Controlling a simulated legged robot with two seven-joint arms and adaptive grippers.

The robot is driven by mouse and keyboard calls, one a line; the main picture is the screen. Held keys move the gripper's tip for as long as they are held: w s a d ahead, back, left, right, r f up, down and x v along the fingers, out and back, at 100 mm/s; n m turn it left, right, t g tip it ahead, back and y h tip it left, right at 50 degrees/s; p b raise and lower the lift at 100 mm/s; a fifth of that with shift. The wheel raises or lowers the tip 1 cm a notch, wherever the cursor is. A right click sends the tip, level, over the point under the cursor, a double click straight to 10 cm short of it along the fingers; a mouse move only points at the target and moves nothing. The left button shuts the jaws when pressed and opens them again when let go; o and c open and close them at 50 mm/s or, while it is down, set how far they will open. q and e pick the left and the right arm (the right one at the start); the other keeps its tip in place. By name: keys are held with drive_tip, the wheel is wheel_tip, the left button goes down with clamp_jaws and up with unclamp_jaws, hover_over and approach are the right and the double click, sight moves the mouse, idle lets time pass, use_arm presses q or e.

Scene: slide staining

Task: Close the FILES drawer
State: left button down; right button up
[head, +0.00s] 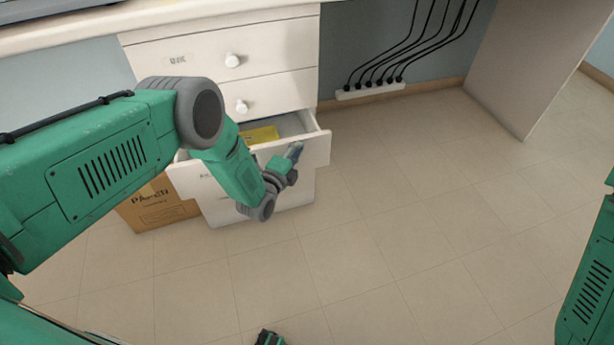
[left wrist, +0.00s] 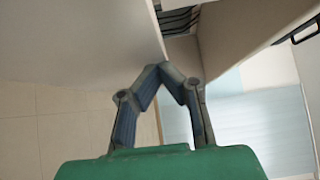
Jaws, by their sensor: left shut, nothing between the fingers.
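The open drawer (head: 318,151) is the third one down in the white cabinet under the counter. It is pulled out, with a yellow item (head: 262,135) inside; its label is mostly hidden behind my arm, so I cannot read it. My left gripper (head: 296,149) is shut and empty, at the top edge of the drawer front near its right end. I cannot tell whether it touches. In the left wrist view the closed fingers (left wrist: 164,66) point toward pale panels.
Two shut drawers with white knobs, the upper (head: 283,44) and the lower (head: 287,91), are above the open one. A cardboard box (head: 159,207) stands at the cabinet's left. A power strip (head: 370,91) with black cables lies by the wall. The tiled floor (head: 400,210) to the right is clear.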

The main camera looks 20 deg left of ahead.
use_arm(q)
drive_tip(key=w+a+b, duration=0.4)
drive_tip(key=w+a, duration=0.1)
drive_tip(key=w, duration=0.2)
drive_tip(key=shift+w+b, duration=0.2)
drive_tip(key=shift+b, duration=0.1)
